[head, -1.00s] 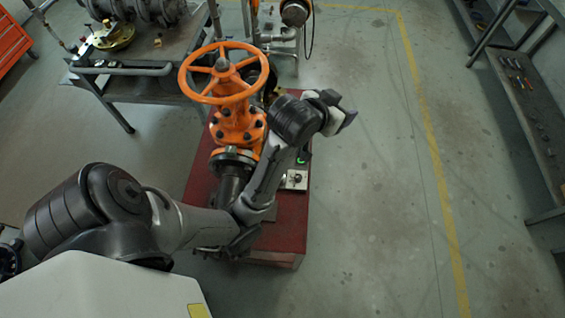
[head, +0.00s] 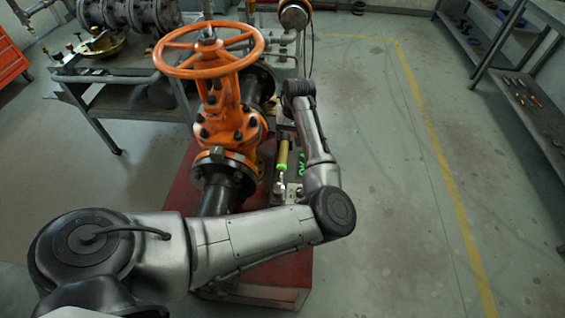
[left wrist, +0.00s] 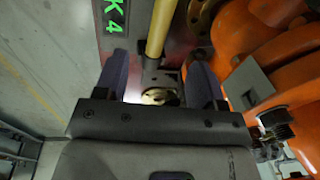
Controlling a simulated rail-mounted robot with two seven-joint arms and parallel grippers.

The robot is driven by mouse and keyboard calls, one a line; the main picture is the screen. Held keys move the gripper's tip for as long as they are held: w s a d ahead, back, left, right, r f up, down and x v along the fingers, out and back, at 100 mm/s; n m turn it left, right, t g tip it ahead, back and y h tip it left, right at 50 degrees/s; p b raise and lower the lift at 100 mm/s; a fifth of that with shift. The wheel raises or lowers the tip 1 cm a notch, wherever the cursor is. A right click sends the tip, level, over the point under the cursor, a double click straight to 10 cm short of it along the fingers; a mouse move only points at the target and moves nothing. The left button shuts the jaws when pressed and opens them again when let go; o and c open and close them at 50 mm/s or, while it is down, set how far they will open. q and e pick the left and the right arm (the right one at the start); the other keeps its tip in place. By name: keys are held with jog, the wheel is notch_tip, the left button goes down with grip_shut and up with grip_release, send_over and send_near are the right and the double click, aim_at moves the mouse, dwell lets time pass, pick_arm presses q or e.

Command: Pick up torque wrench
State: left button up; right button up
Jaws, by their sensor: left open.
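The torque wrench (head: 282,155) lies on the red base beside the orange valve, with a yellow handle, a green band and a silver end. My left gripper is open. In the left wrist view, its two fingers (left wrist: 158,62) stand on either side of the wrench, whose yellow shaft (left wrist: 161,28) runs up out of the picture. A round metal part shows between the fingers near the palm. Whether the fingers touch the wrench I cannot tell. In the head view my forearm and wrist hide most of the gripper. My right gripper is out of view.
The orange gate valve with its handwheel (head: 208,50) stands close to the left of the wrench. A panel with green characters (left wrist: 114,22) is beside the gripper. A workbench (head: 140,105) stands at the left, tool shelves (head: 535,100) at the right. The floor between is clear.

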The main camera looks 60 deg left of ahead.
aim_at(283, 157)
pick_arm(q)
jog(key=shift+m, duration=0.3)
jog(key=f+b, duration=0.1)
jog(key=f, duration=0.1)
jog(key=s+f+b, duration=0.1)
jog(key=f, duration=0.2)
jog(key=f+b, duration=0.1)
jog(key=f, duration=0.2)
jog(key=shift+s+a+f, duration=0.25)
jog(key=shift+a, duration=0.15)
jog(key=shift+s+a+f+b, duration=0.15)
jog(key=shift+f+b, duration=0.55)
jog(key=shift+f, duration=0.5)
jog(key=shift+w+a+f+b, duration=0.1)
jog(key=shift+f+b, duration=0.55)
jog(key=shift+f, duration=0.5)
jog(key=shift+s+f, duration=0.15)
jog(key=shift+f, duration=0.1)
jog(key=shift+c, duration=0.3)
jog(key=shift+c, duration=0.6)
jog(key=c, duration=0.9)
grip_shut()
